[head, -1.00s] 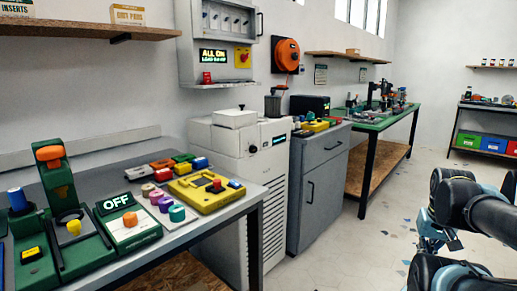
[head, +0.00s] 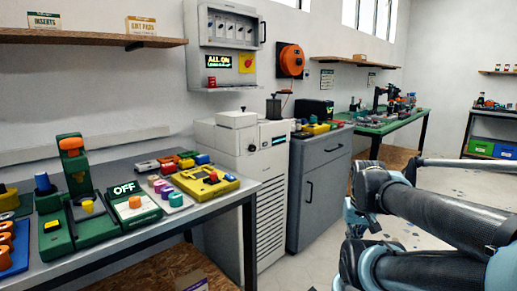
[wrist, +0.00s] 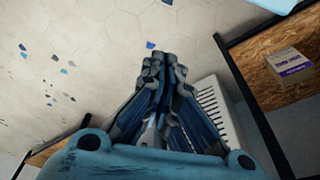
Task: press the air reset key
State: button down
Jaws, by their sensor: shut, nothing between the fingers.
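No key that I can read as "air reset" shows; the labels are too small. A grey wall panel (head: 228,30) carries an "ALL ON" display (head: 219,61), a small red key or button (head: 212,82) and a yellow square with a red knob (head: 248,63). In the wrist view my gripper (wrist: 163,62) is shut and empty, above the floor and away from these controls. My arm fills the right of the head view.
The left bench (head: 95,250) holds several coloured parts. A white machine (head: 235,160) and grey cabinet (head: 318,195) stand right of it, then a green bench (head: 395,122). A box (wrist: 290,65) sits on a lower wooden shelf. Open floor (head: 465,190) lies at right.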

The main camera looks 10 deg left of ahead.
aim_at(265, 144)
jog(key=w+a+r+n+t, duration=0.1)
jog(key=w+a+r, duration=0.25)
jog(key=w, duration=0.45)
jog(key=w+a+r+t+y, duration=0.15)
jog(key=w+r, duration=0.25)
jog(key=w, duration=0.4)
jog(key=w+a+r+n+t, duration=0.15)
jog(key=w+a+r, duration=0.25)
jog(key=w, duration=0.4)
jog(key=w+a+n+t+y, duration=0.1)
jog(key=w+a+t, duration=0.1)
jog(key=w+a, duration=0.5)
jog(key=w+a+r+t+y, duration=0.1)
jog(key=w+a, duration=0.7)
jog(key=w, duration=0.8)
jog(key=shift+w+r+n+t, duration=0.25)
jog(key=shift+n+t, duration=0.1)
jog(key=shift+t, duration=0.05)
jog(key=w+a, duration=0.5)
jog(key=a, duration=0.2)
jog(key=shift+w, duration=0.15)
jog(key=shift+w+a+r, duration=0.1)
jog(key=shift+w+a, duration=0.2)
